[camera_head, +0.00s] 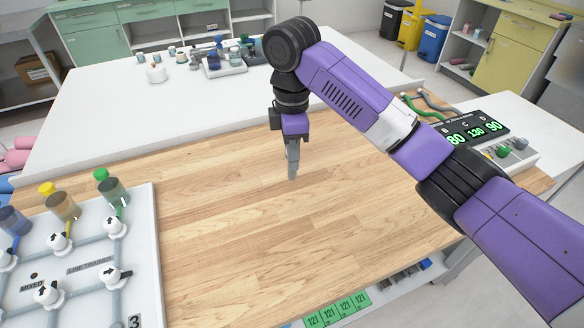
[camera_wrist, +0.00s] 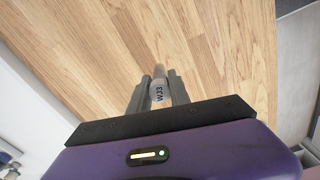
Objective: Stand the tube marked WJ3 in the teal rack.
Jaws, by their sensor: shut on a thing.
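My gripper (camera_head: 292,165) points down over the middle of the wooden tabletop. In the wrist view, my gripper (camera_wrist: 158,82) is shut on a slim pale tube (camera_wrist: 158,94) whose label reads WJ3. The tube sits between the two grey fingers and sticks out a little past their tips. In the head view the tube is hard to tell apart from the fingers. I cannot make out a teal rack in either view.
A white panel (camera_head: 148,265) with valves, pipes and coloured-cap bottles fills the left. A control box (camera_head: 478,130) with green digits stands at the right. A white table (camera_head: 110,110) behind holds bottles and a tray (camera_head: 225,70).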

